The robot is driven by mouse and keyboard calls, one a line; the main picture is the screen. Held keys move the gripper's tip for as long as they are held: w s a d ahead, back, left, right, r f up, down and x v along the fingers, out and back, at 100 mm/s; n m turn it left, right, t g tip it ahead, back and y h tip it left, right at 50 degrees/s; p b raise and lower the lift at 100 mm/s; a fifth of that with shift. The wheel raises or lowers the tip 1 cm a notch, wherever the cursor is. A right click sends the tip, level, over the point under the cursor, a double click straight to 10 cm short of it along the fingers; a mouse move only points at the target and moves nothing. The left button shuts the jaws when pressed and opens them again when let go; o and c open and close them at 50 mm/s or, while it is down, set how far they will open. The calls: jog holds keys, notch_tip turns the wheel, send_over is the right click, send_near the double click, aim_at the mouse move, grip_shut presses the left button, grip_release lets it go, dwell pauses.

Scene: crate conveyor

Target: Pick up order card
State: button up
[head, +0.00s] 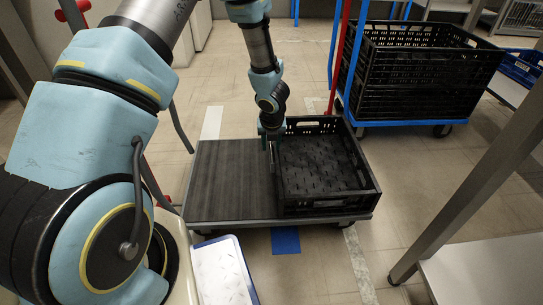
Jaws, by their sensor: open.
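I cannot make out an order card for certain in the head view. My gripper (272,147) points down at the left rim of a black crate (330,203), near its back left corner. The gripper is open, and its fingertips are small and partly lost against the dark crate and platform. I cannot tell whether it touches the rim. The crate looks empty, with a slotted floor, and stands on the right half of a low dark platform (225,185).
The platform's left half is bare. A blue-edged white tray or board (222,272) lies at the front. A blue trolley (405,122) with stacked black crates (425,80) stands back right. A grey table frame (470,195) is at right. A blue patch (285,240) marks the floor.

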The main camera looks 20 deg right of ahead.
grip_shut()
dwell(0.6)
